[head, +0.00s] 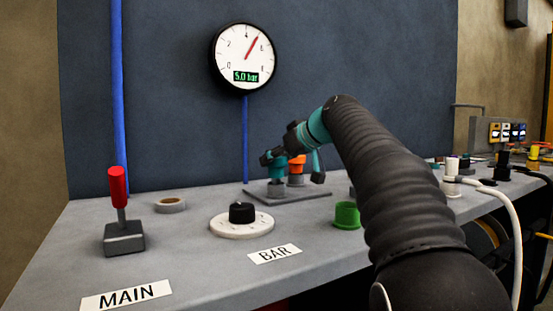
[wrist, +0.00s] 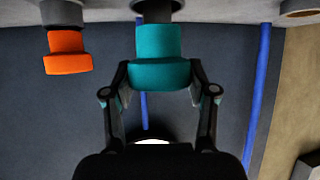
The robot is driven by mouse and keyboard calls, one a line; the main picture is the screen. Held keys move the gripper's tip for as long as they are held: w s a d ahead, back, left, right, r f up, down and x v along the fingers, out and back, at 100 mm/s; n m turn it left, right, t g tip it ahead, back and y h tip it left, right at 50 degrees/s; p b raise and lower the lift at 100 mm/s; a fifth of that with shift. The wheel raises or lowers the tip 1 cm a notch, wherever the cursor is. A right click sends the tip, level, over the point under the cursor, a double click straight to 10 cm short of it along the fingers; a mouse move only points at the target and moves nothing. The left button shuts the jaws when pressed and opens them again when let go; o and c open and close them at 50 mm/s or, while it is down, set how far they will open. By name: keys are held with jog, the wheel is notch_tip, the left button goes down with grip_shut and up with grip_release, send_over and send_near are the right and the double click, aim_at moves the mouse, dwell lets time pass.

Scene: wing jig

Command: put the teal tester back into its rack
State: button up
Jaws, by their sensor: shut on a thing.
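The teal tester (head: 277,173) is upright on the bench at the back, directly over a grey socket (head: 277,189) of the rack (head: 313,192). In the wrist view the teal tester (wrist: 162,58) is between the two fingers of my gripper (wrist: 160,75), which is shut on its wide end. Its narrower end meets the dark socket (wrist: 157,8) at the top of the wrist view. I cannot tell how deep it sits in it. My gripper (head: 272,157) comes in from the right in the head view.
An orange tester (head: 297,165) stands in the neighbouring socket, also in the wrist view (wrist: 67,52). A black dial (head: 241,212), a tape ring (head: 170,205), a red-handled lever (head: 119,188) and a green cup (head: 346,214) stand nearby. A gauge (head: 244,57) reads 5.0 bar.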

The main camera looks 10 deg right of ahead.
jog(key=shift+f+b, duration=0.4)
jog(key=shift+f, duration=0.1)
jog(key=o, duration=1.6)
jog(key=v, duration=1.2)
